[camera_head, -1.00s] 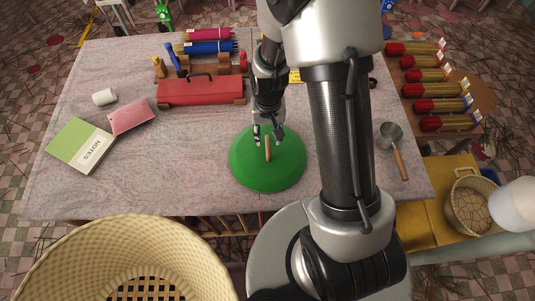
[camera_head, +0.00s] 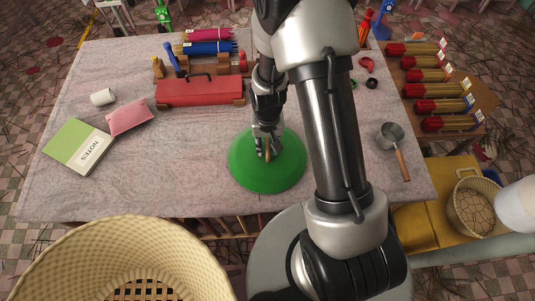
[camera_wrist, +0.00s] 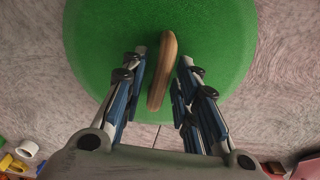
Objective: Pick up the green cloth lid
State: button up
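The green cloth lid (camera_head: 285,178) lies on the table as a round, domed disc; it also fills the upper part of the wrist view (camera_wrist: 100,40). A brown wooden handle (camera_wrist: 163,70) stands out at its middle. My gripper (camera_head: 266,152) points down over the lid at the handle. In the wrist view my gripper (camera_wrist: 160,85) is open, with one finger on each side of the handle. Gaps show between the handle and both fingers. The handle is partly hidden by the fingers in the head view.
A red case (camera_head: 200,92) stands behind the lid. Notebooks (camera_head: 80,146) and a white cup (camera_head: 103,97) are at the left. A metal pan (camera_head: 390,136) is at the right. A large woven basket (camera_head: 60,265) is at front left. Bare tabletop lies left of the lid.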

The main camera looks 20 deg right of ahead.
grip_shut()
jog(key=shift+r, duration=0.1)
dwell(0.5)
